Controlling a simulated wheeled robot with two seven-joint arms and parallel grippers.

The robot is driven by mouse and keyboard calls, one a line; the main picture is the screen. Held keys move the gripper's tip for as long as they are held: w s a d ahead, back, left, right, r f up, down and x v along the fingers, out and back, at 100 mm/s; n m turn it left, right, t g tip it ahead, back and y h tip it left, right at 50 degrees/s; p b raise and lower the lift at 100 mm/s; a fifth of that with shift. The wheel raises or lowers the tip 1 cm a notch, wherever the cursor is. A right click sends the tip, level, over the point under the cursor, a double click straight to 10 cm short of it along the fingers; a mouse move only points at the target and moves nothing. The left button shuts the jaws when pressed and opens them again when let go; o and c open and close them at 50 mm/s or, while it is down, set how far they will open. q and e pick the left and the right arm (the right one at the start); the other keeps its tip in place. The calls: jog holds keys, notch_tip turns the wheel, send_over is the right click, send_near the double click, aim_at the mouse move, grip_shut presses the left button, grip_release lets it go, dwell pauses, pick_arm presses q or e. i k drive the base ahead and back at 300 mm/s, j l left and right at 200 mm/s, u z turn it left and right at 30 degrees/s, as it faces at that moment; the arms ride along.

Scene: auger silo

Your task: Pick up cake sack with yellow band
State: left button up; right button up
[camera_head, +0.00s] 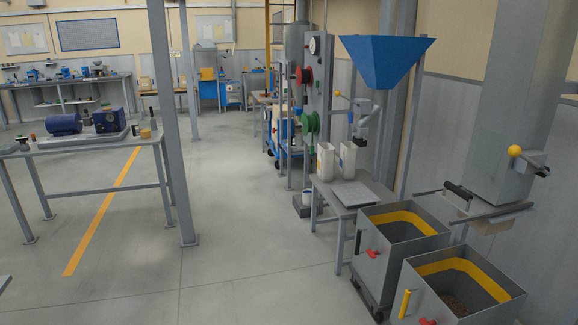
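No sack with a clear yellow band shows. Two pale, upright, sack-like containers stand side by side on a small grey table (325,190) right of centre: a left one (325,162) and a right one (347,158). I cannot make out a band on either. Yellow bands do show around the inner walls of two grey wheeled bins, a farther one (376,262) and a nearer one (428,308), at lower right. Neither of my grippers is in view.
A blue hopper (385,62) hangs above the small table. A grey chute (515,110) with a yellow-knobbed lever is at right. A grey post (172,120) and a workbench (90,147) with a blue motor (64,123) stand at left. Open floor lies centrally.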

aim_at(326, 152)
jog(key=i, duration=1.5)
jog(key=i+j+z, duration=0.1)
jog(key=i+z, duration=0.35)
jog(key=i+j+z, duration=0.45)
jog(key=i, duration=0.15)
jog(key=i+j+z, duration=0.95)
jog(key=k+j, duration=0.05)
